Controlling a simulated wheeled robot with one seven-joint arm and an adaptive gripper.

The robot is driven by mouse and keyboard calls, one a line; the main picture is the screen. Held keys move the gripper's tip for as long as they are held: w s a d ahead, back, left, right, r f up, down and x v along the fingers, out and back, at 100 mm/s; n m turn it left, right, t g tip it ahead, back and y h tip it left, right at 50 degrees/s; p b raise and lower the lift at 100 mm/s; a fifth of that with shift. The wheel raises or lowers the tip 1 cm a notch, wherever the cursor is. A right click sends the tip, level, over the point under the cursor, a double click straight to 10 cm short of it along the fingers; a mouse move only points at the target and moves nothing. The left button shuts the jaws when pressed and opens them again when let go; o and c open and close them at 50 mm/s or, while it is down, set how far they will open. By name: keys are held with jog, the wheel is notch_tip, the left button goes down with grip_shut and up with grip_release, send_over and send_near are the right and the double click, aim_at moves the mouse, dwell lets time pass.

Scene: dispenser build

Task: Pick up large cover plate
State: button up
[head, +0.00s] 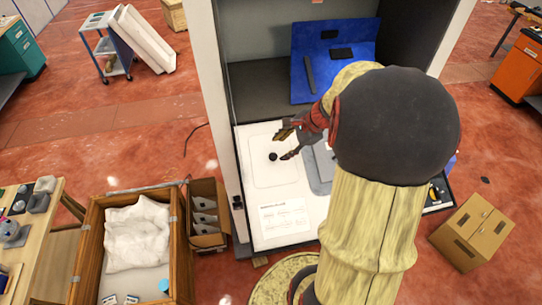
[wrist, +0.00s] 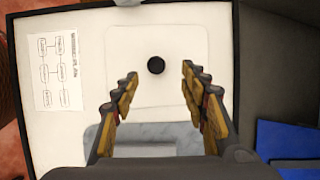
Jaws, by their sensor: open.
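A white, rounded-square plate (head: 262,176) with a black round knob (head: 272,157) lies flat on the white work surface. I take it for the large cover plate. In the wrist view the plate (wrist: 190,40) and its knob (wrist: 156,65) lie ahead of the fingers. My gripper (head: 284,145) is open and empty, close to the knob. In the wrist view the fingers (wrist: 160,72) stand either side of the knob's line, apart from it. Whether they are down at knob height I cannot tell.
A grey panel (head: 320,168) lies right of the plate, partly hidden by my arm. A printed diagram sheet (head: 283,218) lies in front. A blue board (head: 310,85) stands behind. The cabinet's left wall (head: 212,90) rises beside the surface.

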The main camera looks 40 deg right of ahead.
aim_at(273, 156)
jog(key=p+x, duration=0.1)
jog(key=x, duration=0.5)
jog(key=shift+s+a+f, duration=0.15)
jog(key=shift+f, duration=0.1)
jog(key=shift+c, duration=1)
grip_shut()
